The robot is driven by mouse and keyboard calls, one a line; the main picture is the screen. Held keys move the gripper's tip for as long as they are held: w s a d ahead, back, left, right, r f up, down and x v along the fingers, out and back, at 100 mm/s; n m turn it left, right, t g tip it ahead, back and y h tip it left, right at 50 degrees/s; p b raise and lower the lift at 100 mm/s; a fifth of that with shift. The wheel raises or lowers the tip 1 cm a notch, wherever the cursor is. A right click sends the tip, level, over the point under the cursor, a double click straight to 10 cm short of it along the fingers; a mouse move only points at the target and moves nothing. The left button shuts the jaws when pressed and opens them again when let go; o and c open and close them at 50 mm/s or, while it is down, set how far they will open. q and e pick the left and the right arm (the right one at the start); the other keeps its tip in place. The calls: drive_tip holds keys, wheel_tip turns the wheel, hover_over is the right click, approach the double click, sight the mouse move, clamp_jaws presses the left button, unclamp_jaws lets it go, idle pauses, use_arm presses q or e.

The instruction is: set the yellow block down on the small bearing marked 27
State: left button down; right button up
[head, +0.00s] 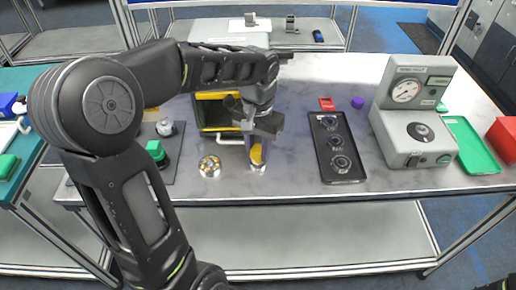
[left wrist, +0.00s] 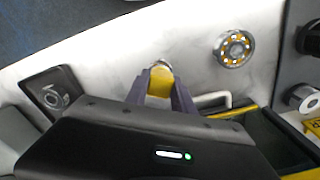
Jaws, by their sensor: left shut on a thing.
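My left gripper (head: 257,150) points down over the front part of the table, shut on the yellow block (head: 257,154). In the left wrist view the yellow block (left wrist: 160,84) sits between the two purple-grey fingers (left wrist: 160,92). A small silvery ring (head: 258,170) shows directly under the block, mostly covered by it; I cannot read a number on it or tell whether block and ring touch. A larger bearing with golden balls (head: 209,166) lies apart to the left, and also shows in the left wrist view (left wrist: 234,47). My right gripper is not in view.
A yellow-and-black bin (head: 215,97) stands behind the gripper. A black tray with round parts (head: 340,170) lies to the right, then a grey gauge machine (head: 410,110) and a green tray (head: 470,145). A green button box (head: 156,152) is left. The table between gripper and black tray is clear.

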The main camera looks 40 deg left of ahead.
use_arm(q)
drive_tip(key=shift+f+b, duration=0.35)
drive_tip(key=shift+f, duration=0.25)
idle(0.3)
drive_tip(key=c, duration=1)
unclamp_jaws()
drive_tip(key=shift+o, duration=0.6)
drive_tip(key=shift+o, duration=1)
drive_tip(key=shift+r, duration=0.15)
wheel_tip(320, 180, up, 7)
drive_tip(key=p, duration=0.6)
drive_tip(key=shift+r, duration=0.2)
